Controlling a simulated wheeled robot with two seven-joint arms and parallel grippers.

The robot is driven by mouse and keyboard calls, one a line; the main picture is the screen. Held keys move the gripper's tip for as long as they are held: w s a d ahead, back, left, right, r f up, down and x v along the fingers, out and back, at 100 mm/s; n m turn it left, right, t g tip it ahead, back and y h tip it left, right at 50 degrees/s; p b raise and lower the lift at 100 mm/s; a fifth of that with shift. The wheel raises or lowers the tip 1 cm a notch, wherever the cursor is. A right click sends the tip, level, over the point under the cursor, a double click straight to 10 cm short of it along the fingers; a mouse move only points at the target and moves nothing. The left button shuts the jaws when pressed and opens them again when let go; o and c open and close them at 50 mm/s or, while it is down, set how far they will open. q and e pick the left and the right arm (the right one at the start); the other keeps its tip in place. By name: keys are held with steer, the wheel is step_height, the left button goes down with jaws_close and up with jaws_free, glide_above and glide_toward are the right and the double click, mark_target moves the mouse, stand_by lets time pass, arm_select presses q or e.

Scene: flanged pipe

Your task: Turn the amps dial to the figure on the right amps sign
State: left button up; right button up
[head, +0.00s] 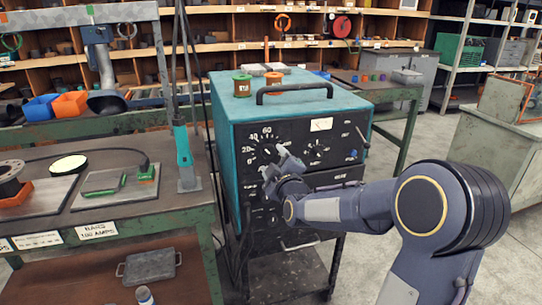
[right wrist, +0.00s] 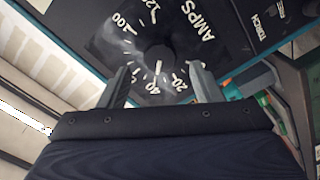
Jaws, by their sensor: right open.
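The amps dial (right wrist: 160,55) is a dark round knob on the black front panel of a teal welding machine (head: 223,110). In the right wrist view its ring of white figures reads 20, 40, 100 and more, and a white mark on the knob points towards about 40. My right gripper (right wrist: 162,70) is open, its two fingers on either side of the knob; contact cannot be told. In the head view the right gripper (head: 279,165) partly covers the dial. My left gripper is not in view.
More signs (head: 37,240) sit further left on the bench edge, too small to read fully. The machine carries a black handle (head: 294,88) and spools on top. A second knob (head: 316,151) is right of the dial. Open floor lies to the right.

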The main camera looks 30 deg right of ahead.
mark_target(269, 153)
steer(key=shift+x, duration=1.75)
steer(key=shift+c, duration=0.2)
steer(key=c, duration=1)
